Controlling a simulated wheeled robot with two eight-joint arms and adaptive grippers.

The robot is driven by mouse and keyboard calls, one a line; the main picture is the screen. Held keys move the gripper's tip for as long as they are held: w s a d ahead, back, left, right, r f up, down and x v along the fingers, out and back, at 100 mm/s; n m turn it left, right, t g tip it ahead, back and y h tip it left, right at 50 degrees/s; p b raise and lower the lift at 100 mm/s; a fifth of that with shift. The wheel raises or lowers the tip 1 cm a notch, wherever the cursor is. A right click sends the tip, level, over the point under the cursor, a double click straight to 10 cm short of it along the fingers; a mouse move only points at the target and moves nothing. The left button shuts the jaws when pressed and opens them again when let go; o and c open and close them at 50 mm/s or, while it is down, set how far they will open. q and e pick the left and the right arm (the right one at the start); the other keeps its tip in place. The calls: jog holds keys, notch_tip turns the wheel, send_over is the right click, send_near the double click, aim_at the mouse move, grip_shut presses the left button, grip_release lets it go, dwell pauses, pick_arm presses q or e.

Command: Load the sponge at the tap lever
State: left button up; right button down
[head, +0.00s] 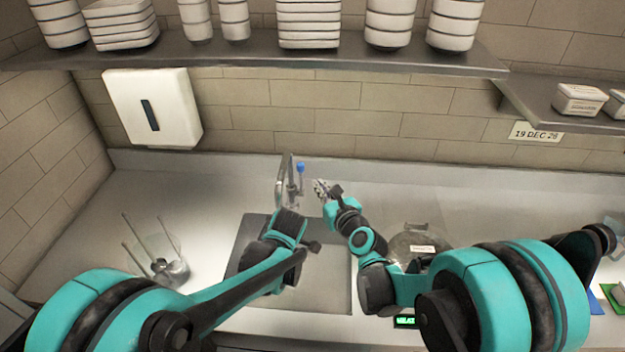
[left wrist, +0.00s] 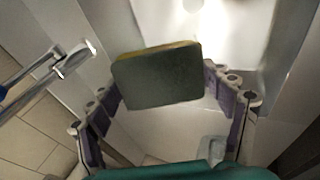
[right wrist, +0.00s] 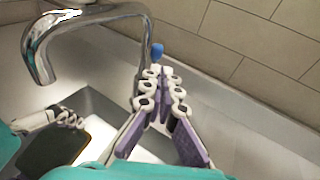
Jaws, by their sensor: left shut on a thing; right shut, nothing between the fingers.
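The chrome tap (head: 282,185) stands behind the sink (head: 340,285), its lever tipped in blue (head: 300,167). In the right wrist view the tap's spout (right wrist: 38,50) arches at the left and the blue lever tip (right wrist: 157,50) shows just beyond my right gripper (right wrist: 158,75). That gripper is shut and empty; contact with the lever is unclear. It also shows right of the tap in the head view (head: 321,188). My left gripper (left wrist: 165,95) is shut on a dark green sponge (left wrist: 158,80) with a yellow layer, over the sink. In the head view my left arm hides the sponge.
A glass holder with sticks (head: 165,268) stands left of the sink. A glass jar (head: 425,240) stands to its right, partly behind my right arm. A white dispenser (head: 175,105) hangs on the wall. A shelf with stacked dishes (head: 310,50) runs above. The left counter is largely clear.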

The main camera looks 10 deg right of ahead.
jog(key=shift+r+v, duration=0.25)
jog(key=shift+v, duration=1.35)
pick_arm(q)
jog(key=s+d, duration=0.1)
jog(key=s, duration=0.6)
jog(key=shift+s+d, duration=0.3)
jog(key=shift+s, duration=0.1)
jog(key=s+d+r+p, duration=0.1)
jog(key=s+r+p, duration=0.2)
jog(key=s+r, duration=0.1)
jog(key=shift+s+p, duration=0.3)
jog(key=shift+s, duration=0.15)
pick_arm(e)
notch_tip(320, 180, up, 4)
jog(key=shift+f, duration=0.2)
dwell(1.0)
